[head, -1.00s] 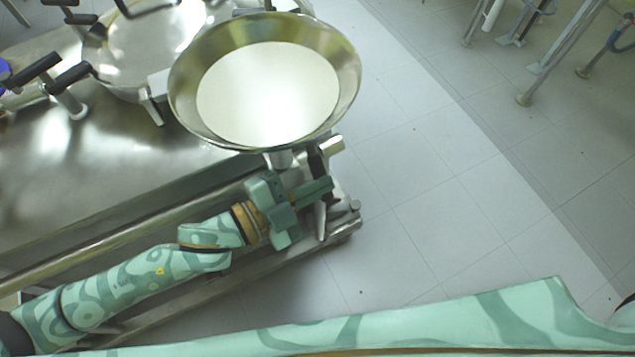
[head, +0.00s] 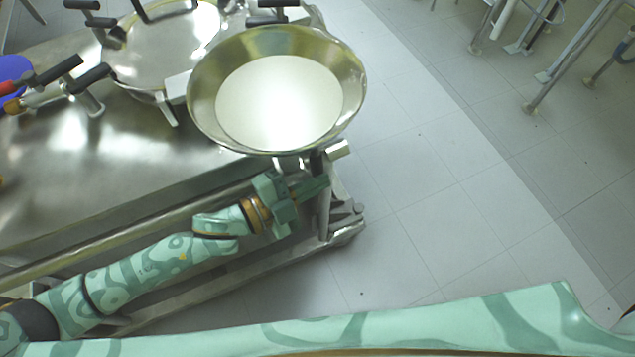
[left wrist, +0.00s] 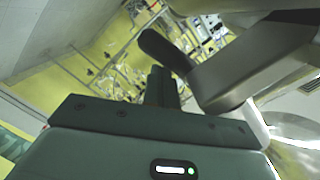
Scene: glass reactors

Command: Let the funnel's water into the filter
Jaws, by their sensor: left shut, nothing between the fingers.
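The funnel (head: 218,80) is a wide, shiny metal cone at the table's corner, with a pale round surface inside. My left gripper (head: 314,187) is just below the funnel's near rim, beside its stem and a dark upright part. In the left wrist view my left gripper (left wrist: 161,88) has its fingers together, with nothing between them. A dark rounded handle (left wrist: 163,48) on a grey metal lever (left wrist: 245,70) is close to the fingertips; whether they touch I cannot tell. The filter cannot be told for sure, and the funnel's outlet is hidden. My right gripper is out of view.
A round metal vessel (head: 165,45) with black handles stands left of the funnel on the steel table (head: 90,165). A blue round thing (head: 14,72) is at the far left. Metal frame legs (head: 545,90) stand at the upper right. The tiled floor between is clear.

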